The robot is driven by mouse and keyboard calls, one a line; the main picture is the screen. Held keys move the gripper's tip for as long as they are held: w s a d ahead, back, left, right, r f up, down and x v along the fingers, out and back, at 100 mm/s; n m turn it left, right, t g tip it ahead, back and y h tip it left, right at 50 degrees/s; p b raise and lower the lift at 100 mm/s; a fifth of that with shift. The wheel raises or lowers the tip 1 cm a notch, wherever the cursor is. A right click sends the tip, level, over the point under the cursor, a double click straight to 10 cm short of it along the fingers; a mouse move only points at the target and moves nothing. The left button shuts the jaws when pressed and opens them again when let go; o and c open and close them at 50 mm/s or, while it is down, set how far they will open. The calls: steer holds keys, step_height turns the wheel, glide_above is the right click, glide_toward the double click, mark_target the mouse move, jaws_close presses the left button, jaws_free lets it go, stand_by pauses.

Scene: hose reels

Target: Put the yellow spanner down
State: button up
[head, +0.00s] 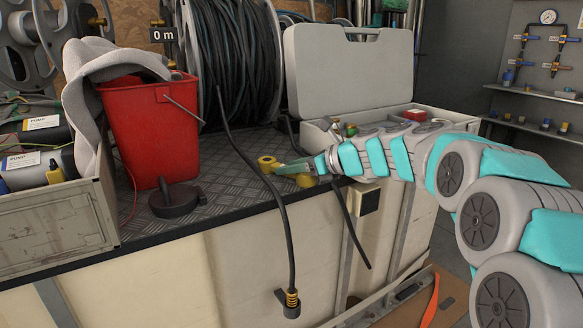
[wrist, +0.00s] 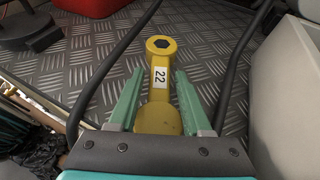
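The yellow spanner (wrist: 160,72) has a ring end with a dark hexagonal hole, a white label reading 22 and a wider rounded end. It appears to lie flat on the grey tread-plate deck (wrist: 210,40); any small gap beneath it cannot be told. My gripper (wrist: 158,75) is open, its two green fingers on either side of the spanner's shaft, with a visible gap on both sides. In the head view the spanner (head: 267,162) is near the deck's front edge, partly hidden by my gripper (head: 293,169).
A black hose (head: 255,170) hangs over the deck edge left of my gripper. A red bucket (head: 150,130), a black round-based item (head: 176,201) and a crate (head: 60,222) stand left. An open grey case (head: 345,72) is behind on the right.

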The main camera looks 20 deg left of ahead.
steer(key=shift+o, duration=0.8)
steer(key=p+v, duration=0.1)
steer(key=v, duration=1.1)
steer(key=s+d+f+n+g+h, duration=0.2)
steer(key=s+d+f+n+h, duration=0.2)
steer(key=s, duration=0.9)
steer(key=s+d+f+n+g+h, duration=0.2)
steer(key=s+d+f+n+h, duration=0.2)
steer(key=s+d+f+n, duration=0.6)
steer(key=s+d+f+n+g+h, duration=0.2)
steer(key=s+d+f+n+h, duration=0.2)
steer(key=s+d, duration=0.9)
steer(key=s+f+n, duration=0.3)
steer(key=s+f, duration=0.2)
steer(key=shift+f+n+h, duration=0.3)
steer(key=shift+f+h, duration=0.05)
steer(key=shift+h, duration=0.05)
steer(key=shift+d, duration=0.15)
